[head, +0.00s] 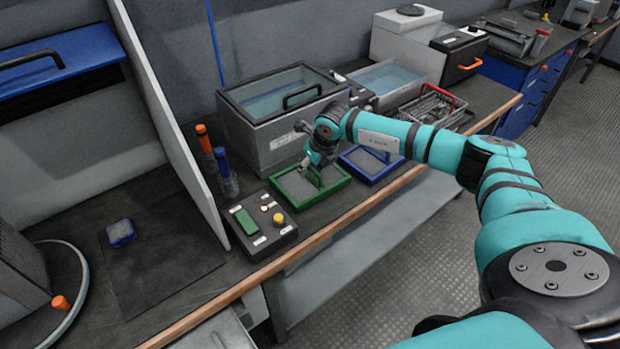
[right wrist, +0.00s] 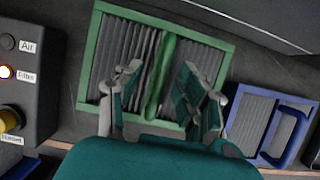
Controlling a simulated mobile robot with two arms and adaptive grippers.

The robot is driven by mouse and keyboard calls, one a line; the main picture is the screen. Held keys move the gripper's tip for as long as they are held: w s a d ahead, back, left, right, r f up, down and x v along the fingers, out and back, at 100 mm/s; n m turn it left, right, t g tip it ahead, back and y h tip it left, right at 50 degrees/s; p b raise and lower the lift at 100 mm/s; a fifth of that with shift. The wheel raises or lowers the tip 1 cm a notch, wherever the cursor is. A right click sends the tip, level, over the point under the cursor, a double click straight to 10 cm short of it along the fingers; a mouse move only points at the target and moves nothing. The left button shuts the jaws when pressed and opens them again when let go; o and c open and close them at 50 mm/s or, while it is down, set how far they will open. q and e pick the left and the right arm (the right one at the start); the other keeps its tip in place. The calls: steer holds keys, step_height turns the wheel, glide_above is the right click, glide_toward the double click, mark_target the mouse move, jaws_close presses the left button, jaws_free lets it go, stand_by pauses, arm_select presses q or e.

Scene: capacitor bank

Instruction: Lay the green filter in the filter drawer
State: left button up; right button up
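The green filter (head: 296,197) lies flat on the bench, a green frame around grey pleats with a green handle bar across its middle. It also shows in the right wrist view (right wrist: 140,48). My right gripper (head: 316,178) is over it from above. In the right wrist view my gripper's fingers (right wrist: 160,95) are open, one on each side of the handle bar (right wrist: 160,75), with gaps visible between. I cannot pick out the filter drawer for sure. My left gripper does not show.
A blue-framed filter (head: 371,163) lies just right of the green one. A dark control box (head: 262,225) with labelled buttons stands left of it. Behind is a grey lidded tank (head: 285,105). A white partition (head: 180,130) stands left. The bench's wooden front edge is close.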

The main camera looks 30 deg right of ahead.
steer(key=shift+w+f, duration=0.25)
steer(key=shift+f, duration=0.3)
jaws_close()
steer(key=shift+r, duration=0.1)
